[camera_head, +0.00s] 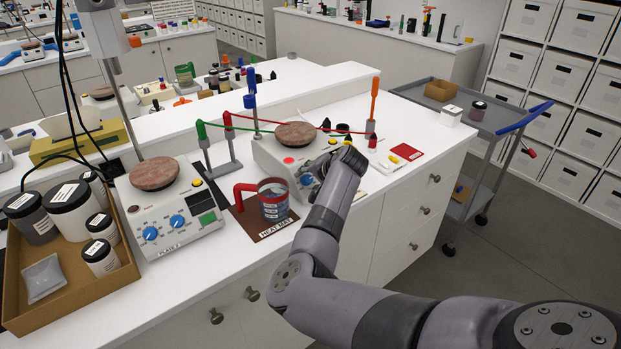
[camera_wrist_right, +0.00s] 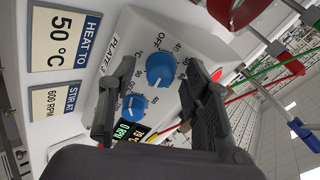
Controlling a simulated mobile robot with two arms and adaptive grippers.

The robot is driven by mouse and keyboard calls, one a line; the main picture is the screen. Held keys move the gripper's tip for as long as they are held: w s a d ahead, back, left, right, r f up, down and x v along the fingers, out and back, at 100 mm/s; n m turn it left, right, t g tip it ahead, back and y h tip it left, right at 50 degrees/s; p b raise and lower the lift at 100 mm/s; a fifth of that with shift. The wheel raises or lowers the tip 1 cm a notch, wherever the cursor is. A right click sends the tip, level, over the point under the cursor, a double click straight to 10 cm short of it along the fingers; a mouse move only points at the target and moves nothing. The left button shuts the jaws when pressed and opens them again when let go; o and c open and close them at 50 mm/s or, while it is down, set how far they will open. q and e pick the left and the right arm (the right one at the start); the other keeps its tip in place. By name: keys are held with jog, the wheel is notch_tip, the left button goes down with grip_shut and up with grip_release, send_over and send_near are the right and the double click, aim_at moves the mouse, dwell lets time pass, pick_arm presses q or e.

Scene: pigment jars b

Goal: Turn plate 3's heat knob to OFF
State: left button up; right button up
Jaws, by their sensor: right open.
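Plate 3 (camera_head: 266,152) is a white hot plate with a brown round top and a lit red lamp. Its name shows on its front in the right wrist view (camera_wrist_right: 112,52). There, one blue knob (camera_wrist_right: 160,70) has OFF printed beside it and numbers around it. A second blue knob (camera_wrist_right: 134,107) sits nearer the small display. My right gripper (camera_wrist_right: 161,64) is open, its two dark fingers on either side of the OFF-marked knob; I cannot tell if they touch it. In the head view my right gripper (camera_head: 325,168) covers part of the front panel. My left gripper is not in view.
Plate 2 (camera_head: 165,215) stands to the left. A red-handled beaker (camera_head: 273,207) is on the brown heat mat (camera_head: 250,222) between the plates. Cards reading HEAT TO 50 °C (camera_wrist_right: 63,38) and STIR AT 600 RPM (camera_wrist_right: 60,101) are near the knobs. Clamp stands rise behind.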

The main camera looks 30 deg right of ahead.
jog(key=shift+w, duration=0.1)
jog(key=shift+c, duration=0.3)
jog(key=shift+f, duration=0.1)
grip_shut()
